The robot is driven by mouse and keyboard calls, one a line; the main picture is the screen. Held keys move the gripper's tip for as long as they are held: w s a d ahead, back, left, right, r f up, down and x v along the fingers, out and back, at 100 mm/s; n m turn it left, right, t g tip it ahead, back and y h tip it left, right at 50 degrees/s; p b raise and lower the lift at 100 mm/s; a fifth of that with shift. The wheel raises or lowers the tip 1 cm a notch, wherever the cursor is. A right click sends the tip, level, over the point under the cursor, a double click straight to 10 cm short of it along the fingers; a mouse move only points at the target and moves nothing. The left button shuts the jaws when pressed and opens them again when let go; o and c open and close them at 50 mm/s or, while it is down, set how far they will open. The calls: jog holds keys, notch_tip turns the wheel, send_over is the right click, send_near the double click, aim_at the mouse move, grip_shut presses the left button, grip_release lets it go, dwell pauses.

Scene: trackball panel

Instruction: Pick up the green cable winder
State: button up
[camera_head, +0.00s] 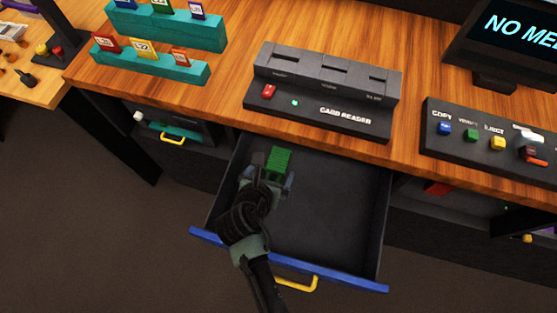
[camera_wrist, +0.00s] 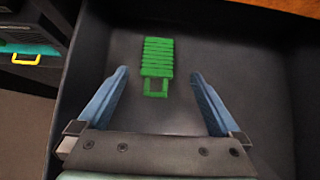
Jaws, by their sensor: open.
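The green cable winder (camera_head: 279,160) lies in the open drawer (camera_head: 340,215), toward its back left. In the wrist view the winder (camera_wrist: 157,58) shows a ribbed body with a square loop at the near end. My gripper (camera_head: 270,178) reaches down into the drawer just in front of the winder. In the wrist view its two blue fingers (camera_wrist: 160,80) are spread wide, with the winder's loop between their tips in the picture and the ribbed body beyond. The fingers do not touch the winder. Part of the gripper is hidden behind my arm in the head view.
The drawer has dark walls, a blue front edge (camera_head: 215,238) and a yellow handle (camera_head: 297,284). The wooden desk (camera_head: 225,105) overhangs its back, with a card reader (camera_head: 325,95) on top. The drawer floor right of the winder is clear.

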aim_at(278, 162)
jog(key=shift+a+b+x, duration=0.2)
jog(key=shift+b+x, duration=0.45)
jog(key=shift+x, duration=2.8)
jog(key=shift+s+f, duration=0.15)
jog(key=c, duration=1.4)
